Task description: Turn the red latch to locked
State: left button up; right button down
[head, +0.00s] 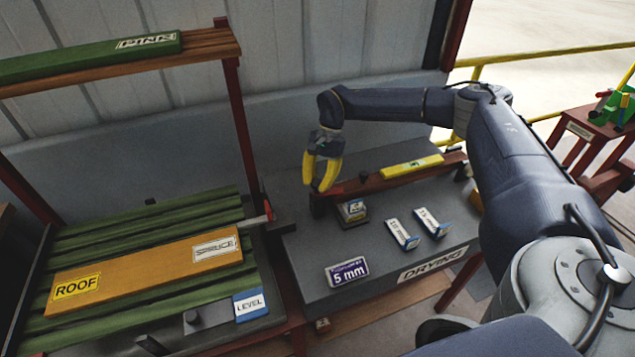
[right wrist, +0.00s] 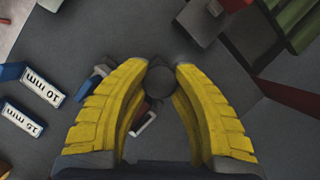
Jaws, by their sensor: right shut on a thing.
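My right gripper (head: 322,172) is at the back left of the grey drying bench, above the left end of a brown bar. In the right wrist view its yellow fingers (right wrist: 161,70) are closed around a dark round knob-like piece (right wrist: 160,85); the fingers mostly hide this piece in the head view. A small red piece (head: 268,211), possibly the red latch, stands at the right edge of the green planks, left of the gripper. A red part also shows at the top of the right wrist view (right wrist: 235,4). Its lock state cannot be read. My left gripper is out of view.
The grey bench (head: 305,270) carries a purple 5 mm label (head: 347,272), two small labelled blocks (head: 403,234) and a yellow bar (head: 412,166). An orange board (head: 145,272) lies on green planks (head: 75,237) at left, under a wooden shelf (head: 120,65).

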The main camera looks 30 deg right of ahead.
jog(key=shift+s+a+f, duration=0.1)
jog(key=shift+s+a, duration=0.15)
jog(key=shift+a, duration=0.1)
jog(key=c, duration=1.3)
grip_release()
jog(key=shift+c, duration=0.2)
jog(key=o, duration=0.4)
jog(key=shift+w+d, duration=0.15)
jog(key=shift+d, duration=0.1)
jog(key=shift+w+d+r, duration=0.1)
jog(key=shift+r, duration=0.25)
jog(key=v, duration=1.1)
jog(key=shift+r, duration=0.2)
